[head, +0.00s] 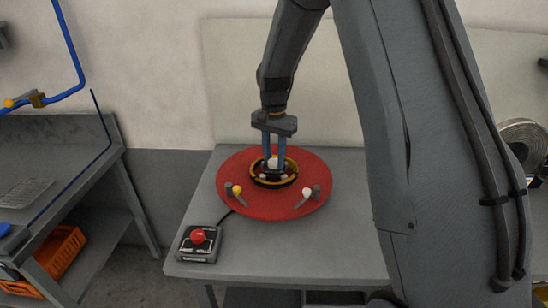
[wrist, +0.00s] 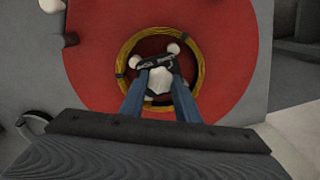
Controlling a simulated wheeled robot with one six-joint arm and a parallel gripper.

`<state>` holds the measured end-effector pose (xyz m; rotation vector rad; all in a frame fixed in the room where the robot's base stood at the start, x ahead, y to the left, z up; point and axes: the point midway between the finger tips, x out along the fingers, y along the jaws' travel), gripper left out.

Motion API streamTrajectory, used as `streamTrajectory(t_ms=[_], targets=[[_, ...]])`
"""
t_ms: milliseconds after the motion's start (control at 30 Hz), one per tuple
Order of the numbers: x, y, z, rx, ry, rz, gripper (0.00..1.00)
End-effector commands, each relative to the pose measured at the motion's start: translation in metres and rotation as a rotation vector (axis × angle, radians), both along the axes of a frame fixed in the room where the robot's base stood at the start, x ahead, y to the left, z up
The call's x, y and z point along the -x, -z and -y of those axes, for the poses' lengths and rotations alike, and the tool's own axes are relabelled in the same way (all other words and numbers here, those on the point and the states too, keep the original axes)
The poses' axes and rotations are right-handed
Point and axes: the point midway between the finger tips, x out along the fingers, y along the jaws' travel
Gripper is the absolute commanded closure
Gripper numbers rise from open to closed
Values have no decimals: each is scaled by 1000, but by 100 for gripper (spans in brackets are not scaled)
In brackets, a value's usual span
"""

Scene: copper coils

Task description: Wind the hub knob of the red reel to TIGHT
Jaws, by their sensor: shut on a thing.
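The red reel (head: 240,205) lies flat on the grey table, a wide red disc. A ring of copper-yellow wire (head: 259,183) sits around its hub; the ring also shows in the wrist view (wrist: 194,99). My gripper (head: 274,163) points down over the hub with its blue fingers shut on the white hub knob (wrist: 158,82). In the wrist view the fingertips lie on either side of the knob, inside the wire ring. The fingers partly hide the knob, and no TIGHT mark is readable in either view.
A yellow-topped peg (head: 237,190) and a white-topped peg (head: 307,192) stand near the reel's front rim. A box with a red button (head: 198,237) sits at the table's front left. A grey bench (head: 70,160) with an orange crate (head: 62,256) stands left, across a gap.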

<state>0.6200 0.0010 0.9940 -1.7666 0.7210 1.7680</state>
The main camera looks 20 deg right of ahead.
Motion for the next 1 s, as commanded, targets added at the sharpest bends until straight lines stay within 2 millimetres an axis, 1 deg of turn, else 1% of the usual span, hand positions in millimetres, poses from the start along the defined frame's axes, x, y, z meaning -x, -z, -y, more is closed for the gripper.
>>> streamTrajectory(t_ms=[33, 67, 100, 167, 433, 533, 667, 900, 1000], targets=[[-2, -2, 0, 1, 0, 5, 93], [-2, -2, 0, 1, 0, 5, 68], [-2, -2, 0, 1, 0, 5, 61], [-1, -1, 0, 1, 0, 4, 52], [-1, -1, 0, 0, -1, 1, 52], [-1, -6, 0, 0, -1, 3, 52], [-2, -22, 0, 0, -1, 6, 52], [-2, -61, 0, 0, 0, 6, 52], [-1, -71, 0, 1, 0, 4, 52]])
